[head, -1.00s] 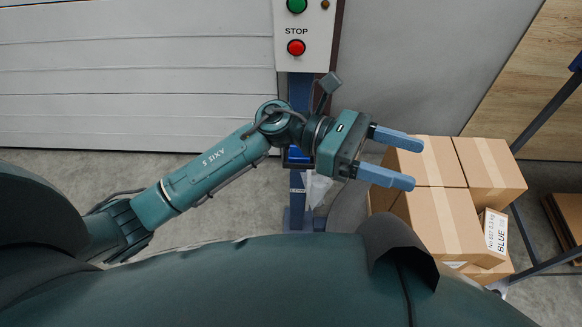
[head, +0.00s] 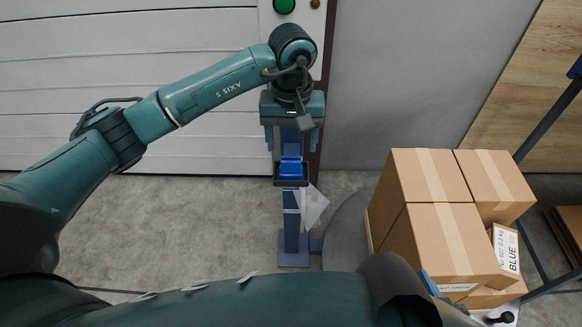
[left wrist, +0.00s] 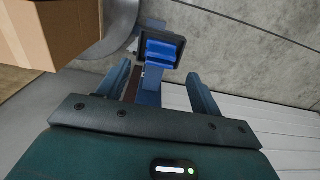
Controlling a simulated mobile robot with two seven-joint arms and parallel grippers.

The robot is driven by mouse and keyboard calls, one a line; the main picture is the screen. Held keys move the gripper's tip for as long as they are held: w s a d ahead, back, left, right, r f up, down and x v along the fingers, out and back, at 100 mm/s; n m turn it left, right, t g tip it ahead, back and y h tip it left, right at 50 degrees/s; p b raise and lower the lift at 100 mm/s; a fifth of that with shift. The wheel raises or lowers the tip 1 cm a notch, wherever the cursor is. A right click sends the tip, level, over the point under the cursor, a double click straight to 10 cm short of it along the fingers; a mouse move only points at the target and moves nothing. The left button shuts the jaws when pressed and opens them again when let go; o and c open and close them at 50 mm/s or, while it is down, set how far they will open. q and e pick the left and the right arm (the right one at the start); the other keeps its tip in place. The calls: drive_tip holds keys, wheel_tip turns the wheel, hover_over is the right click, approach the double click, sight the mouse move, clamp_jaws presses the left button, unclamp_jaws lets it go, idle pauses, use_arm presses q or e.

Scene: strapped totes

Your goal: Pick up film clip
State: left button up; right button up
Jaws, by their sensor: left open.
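The film clip looks to be the bright blue piece (head: 291,166) in a dark holder on the blue post; it also shows in the left wrist view (left wrist: 162,52). Clear film (head: 312,205) hangs beside the post below it. My left gripper (head: 291,146) points down at the clip, open and empty, one finger to each side of its line. In the left wrist view the open fingers (left wrist: 158,72) frame the holder, with the clip beyond their tips. A small blue tip (head: 430,284) at the lower right may be my right gripper, mostly hidden.
Stacked cardboard boxes (head: 440,235) stand on a round grey plate (head: 345,240) to the right of the post. A control panel with a green button (head: 284,5) is above the gripper. A white slatted door (head: 110,80) is behind; the grey floor at left is clear.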

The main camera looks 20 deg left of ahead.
sight(291, 159)
use_arm(q)
wheel_tip(291, 159, down, 7)
drive_tip(key=shift+a+r, duration=0.1)
drive_tip(key=shift+r, duration=0.1)
idle(0.3)
drive_tip(key=c, duration=1.1)
